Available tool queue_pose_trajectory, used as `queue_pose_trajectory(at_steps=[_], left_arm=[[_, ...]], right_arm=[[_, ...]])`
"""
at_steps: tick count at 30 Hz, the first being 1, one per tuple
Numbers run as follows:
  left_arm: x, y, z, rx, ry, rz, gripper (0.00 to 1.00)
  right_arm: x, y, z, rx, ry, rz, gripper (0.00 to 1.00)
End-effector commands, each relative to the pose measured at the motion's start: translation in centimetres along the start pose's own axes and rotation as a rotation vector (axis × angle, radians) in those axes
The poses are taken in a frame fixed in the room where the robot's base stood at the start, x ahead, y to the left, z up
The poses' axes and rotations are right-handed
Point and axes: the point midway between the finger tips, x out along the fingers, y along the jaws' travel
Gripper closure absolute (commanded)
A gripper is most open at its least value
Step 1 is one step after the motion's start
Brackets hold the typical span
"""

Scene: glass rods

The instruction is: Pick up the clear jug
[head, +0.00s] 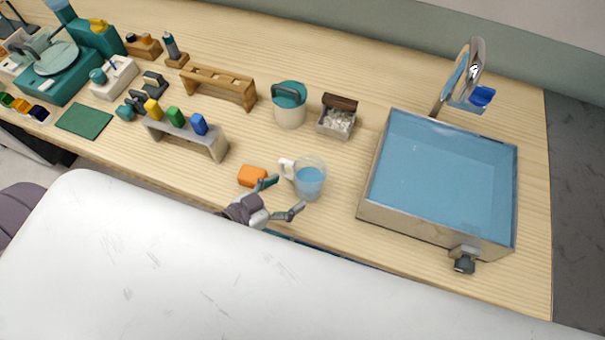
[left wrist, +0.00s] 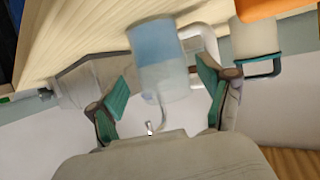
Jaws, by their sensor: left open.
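The clear jug (head: 309,179) stands upright on the wooden bench, with blue liquid inside and a white handle on its left side in the head view. My left gripper (head: 283,197) is open just in front of the jug, its fingers pointing towards it. In the left wrist view the jug (left wrist: 160,62) shows between the two spread teal-padded fingers (left wrist: 160,95), with its handle near one finger. I see no contact with the jug. My right gripper is in neither view.
An orange block (head: 252,176) lies left of the jug, close to my left gripper. A basin of blue water (head: 372,205) stands to the right. A lidded pot (head: 289,112) and a small box of white pieces (head: 336,122) stand behind. A grey rack (head: 190,140) is at left.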

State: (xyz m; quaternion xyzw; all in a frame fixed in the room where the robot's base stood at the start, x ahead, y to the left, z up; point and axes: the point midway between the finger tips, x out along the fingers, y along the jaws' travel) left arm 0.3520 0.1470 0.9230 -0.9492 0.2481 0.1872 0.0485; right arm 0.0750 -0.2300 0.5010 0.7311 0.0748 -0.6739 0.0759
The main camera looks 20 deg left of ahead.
Motion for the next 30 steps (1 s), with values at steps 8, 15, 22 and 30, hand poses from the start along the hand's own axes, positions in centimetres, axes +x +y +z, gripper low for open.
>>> queue_pose_trajectory(at_steps=[8,15,22,30], left_arm=[[2.3,0.0,-0.2,-0.001,0.001,-0.001,0.21],[5.8,0.1,-0.3,0.0,0.001,-0.001,0.21],[6.8,0.2,-0.1,0.001,-0.001,0.0,0.21],[6.8,0.2,-0.1,0.001,-0.001,0.0,0.46]], right_arm=[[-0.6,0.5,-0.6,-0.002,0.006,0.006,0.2],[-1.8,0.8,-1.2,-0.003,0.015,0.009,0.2],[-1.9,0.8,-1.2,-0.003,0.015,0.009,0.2],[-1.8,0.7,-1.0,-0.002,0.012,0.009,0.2]])
